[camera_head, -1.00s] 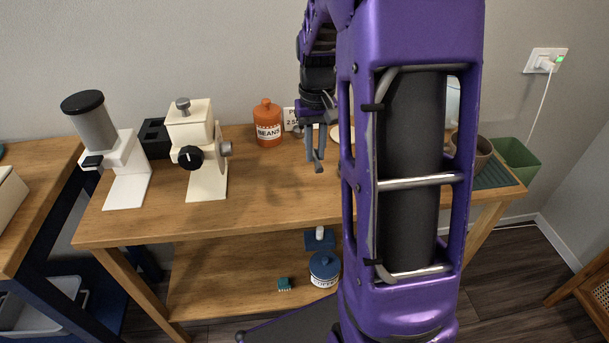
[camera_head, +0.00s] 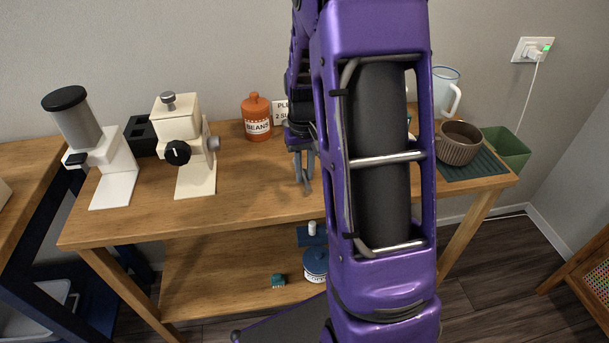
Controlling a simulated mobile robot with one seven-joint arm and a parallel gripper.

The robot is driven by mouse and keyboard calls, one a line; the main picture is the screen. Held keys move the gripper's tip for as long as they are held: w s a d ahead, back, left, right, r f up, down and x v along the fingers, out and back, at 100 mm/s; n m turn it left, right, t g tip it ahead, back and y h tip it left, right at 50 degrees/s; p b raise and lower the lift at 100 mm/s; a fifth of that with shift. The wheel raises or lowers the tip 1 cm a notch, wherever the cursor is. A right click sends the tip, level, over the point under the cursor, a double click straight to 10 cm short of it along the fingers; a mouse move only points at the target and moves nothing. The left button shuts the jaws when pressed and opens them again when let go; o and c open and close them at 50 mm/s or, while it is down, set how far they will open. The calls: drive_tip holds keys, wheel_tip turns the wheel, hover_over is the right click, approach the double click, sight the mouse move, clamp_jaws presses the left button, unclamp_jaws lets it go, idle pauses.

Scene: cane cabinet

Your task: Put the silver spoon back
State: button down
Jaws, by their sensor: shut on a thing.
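My gripper (camera_head: 303,182) points down over the wooden table, in front of the orange beans jar and to its right. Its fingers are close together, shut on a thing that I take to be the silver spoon. The spoon cannot be made out clearly; it is small here and partly hidden by the gripper and my purple arm. My arm also hides the table's middle right part.
A cream grinder (camera_head: 190,150), a white-and-grey grinder (camera_head: 95,150) and the orange beans jar (camera_head: 257,118) stand left. The table's front left (camera_head: 250,200) is clear.

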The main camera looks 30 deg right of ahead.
sight(305, 176)
drive_tip(key=shift+f, duration=0.4)
drive_tip(key=shift+f, duration=0.1)
drive_tip(key=c, duration=0.8)
unclamp_jaws()
wheel_tip(305, 176, up, 17)
drive_tip(key=p, duration=0.3)
drive_tip(key=shift+d, duration=0.15)
